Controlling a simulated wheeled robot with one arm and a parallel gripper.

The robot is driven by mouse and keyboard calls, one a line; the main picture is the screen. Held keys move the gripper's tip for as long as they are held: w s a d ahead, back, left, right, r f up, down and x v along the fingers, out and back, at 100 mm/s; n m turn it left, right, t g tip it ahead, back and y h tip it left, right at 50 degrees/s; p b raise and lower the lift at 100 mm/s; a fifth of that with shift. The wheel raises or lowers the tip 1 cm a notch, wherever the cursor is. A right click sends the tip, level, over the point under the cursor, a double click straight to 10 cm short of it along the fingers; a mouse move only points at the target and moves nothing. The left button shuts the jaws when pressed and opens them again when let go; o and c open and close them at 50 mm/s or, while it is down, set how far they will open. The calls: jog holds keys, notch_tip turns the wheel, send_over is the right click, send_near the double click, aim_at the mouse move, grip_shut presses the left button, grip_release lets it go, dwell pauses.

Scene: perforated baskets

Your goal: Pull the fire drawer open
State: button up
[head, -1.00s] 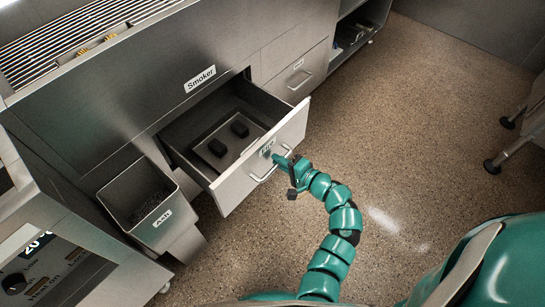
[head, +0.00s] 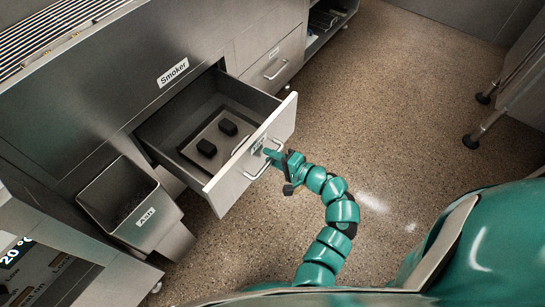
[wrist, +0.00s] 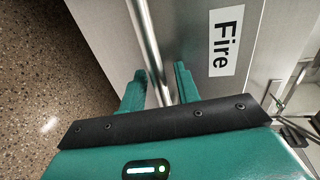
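The fire drawer (head: 226,185) stands pulled out from the cabinet under the "Smoker" label, its inside showing from above. My gripper (head: 272,153) is at the handle. In the wrist view its two fingers (wrist: 160,88) stand apart, one on each side of the bar. They look open around it; firm contact is not clear.
An ash bin (head: 130,205) stands left of the drawer. A closed drawer (head: 275,65) is to its right, with an open shelf (head: 325,20) beyond. A table leg (head: 488,125) stands at the far right. The speckled floor before the drawer is clear.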

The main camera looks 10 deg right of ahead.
dwell(0.3)
jog(key=p+v, duration=0.3)
jog(key=v, duration=1.4)
jog(key=shift+s+d, duration=0.2)
